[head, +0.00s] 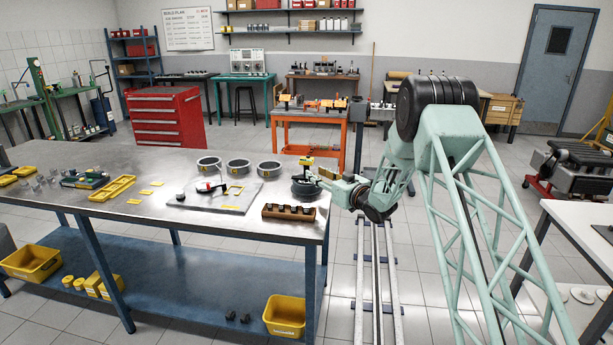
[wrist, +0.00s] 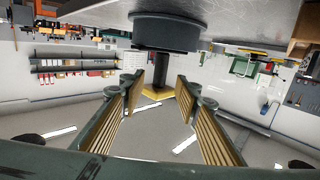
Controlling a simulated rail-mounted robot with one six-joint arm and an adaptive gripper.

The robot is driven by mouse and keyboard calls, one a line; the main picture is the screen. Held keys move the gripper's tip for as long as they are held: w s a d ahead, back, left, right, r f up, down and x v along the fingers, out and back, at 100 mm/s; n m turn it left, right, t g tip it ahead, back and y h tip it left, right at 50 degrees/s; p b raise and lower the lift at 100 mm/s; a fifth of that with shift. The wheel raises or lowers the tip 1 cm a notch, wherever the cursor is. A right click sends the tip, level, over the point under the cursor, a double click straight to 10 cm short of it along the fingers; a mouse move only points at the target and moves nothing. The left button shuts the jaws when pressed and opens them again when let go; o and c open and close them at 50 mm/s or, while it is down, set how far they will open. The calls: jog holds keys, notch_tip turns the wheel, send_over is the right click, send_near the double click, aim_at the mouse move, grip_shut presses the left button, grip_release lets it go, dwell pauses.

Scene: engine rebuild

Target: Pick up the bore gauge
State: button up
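A dark upright tool with a yellow top (head: 306,161), which looks like the bore gauge, stands in a round dark base (head: 307,189) at the right end of the steel bench. In the wrist view, which appears upside down, its dark shaft (wrist: 161,70) hangs from the round base (wrist: 165,31) and ends in a yellow piece (wrist: 158,93). My gripper (head: 320,176) is beside it, on its right. In the wrist view my gripper (wrist: 158,88) is open, with the shaft between the fingertips or just beyond them. Neither finger visibly touches it.
The steel bench (head: 130,205) carries three metal rings (head: 239,167), a grey plate (head: 235,205) with a red-and-black tool (head: 208,187), and a brown block (head: 289,212) holding dark parts close in front of the base. Yellow trays (head: 112,188) lie at left. Floor right of the bench is open around my rail.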

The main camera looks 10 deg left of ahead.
aim_at(307, 159)
jog(key=shift+x, duration=1.2)
jog(key=shift+b+x, duration=0.8)
jog(key=shift+x, duration=1.75)
jog(key=shift+a, duration=0.1)
jog(key=shift+c, duration=0.9)
grip_shut()
jog(key=shift+r, duration=0.15)
jog(key=shift+r+p, duration=0.6)
jog(key=shift+r, duration=1.05)
jog(key=s+a+p+v, duration=0.2)
jog(key=v, duration=1.3)
jog(key=shift+s+d+r, duration=0.15)
jog(key=shift+s+r, duration=0.1)
jog(key=shift+r, duration=0.1)
